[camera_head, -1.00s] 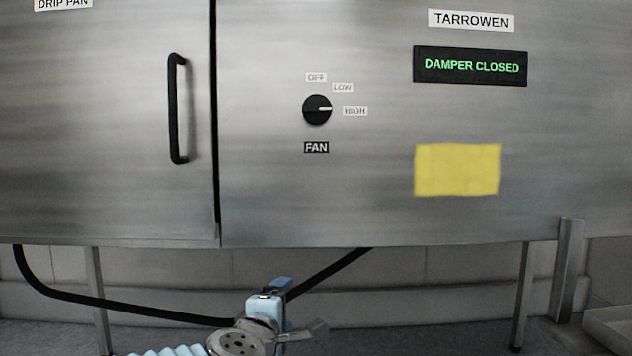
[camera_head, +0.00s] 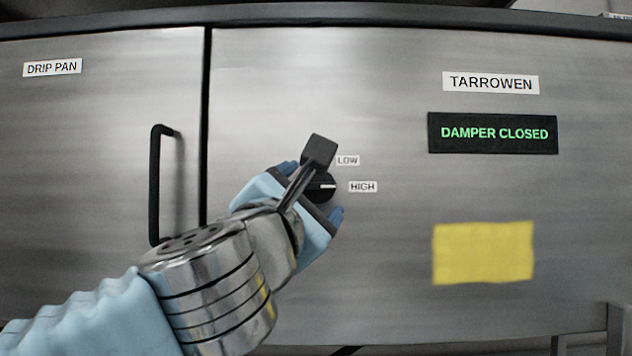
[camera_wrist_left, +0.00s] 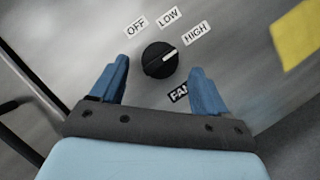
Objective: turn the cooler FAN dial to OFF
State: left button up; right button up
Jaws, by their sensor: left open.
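The FAN dial (camera_head: 322,187) is a round black knob with a white pointer on the steel cooler front. Its pointer aims at the HIGH label (camera_head: 363,186). In the left wrist view the dial (camera_wrist_left: 160,60) sits just ahead of and between the blue fingertips, with LOW (camera_wrist_left: 168,16) and OFF (camera_wrist_left: 135,25) labels beside it. My left gripper (camera_wrist_left: 163,75) is open, one finger on each side of the dial; I cannot tell whether they touch it. In the head view my left gripper (camera_head: 312,190) partly covers the dial and hides the OFF and FAN labels. My right gripper is not in view.
A black door handle (camera_head: 156,185) stands out left of the dial, beside the dark door seam. A DAMPER CLOSED display (camera_head: 492,133) and a blank yellow note (camera_head: 483,252) are on the right. The panel around the dial is otherwise flat and clear.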

aim_at(318, 187)
pick_arm(q)
jog(key=shift+x, duration=1.7)
jog(key=shift+c, duration=0.2)
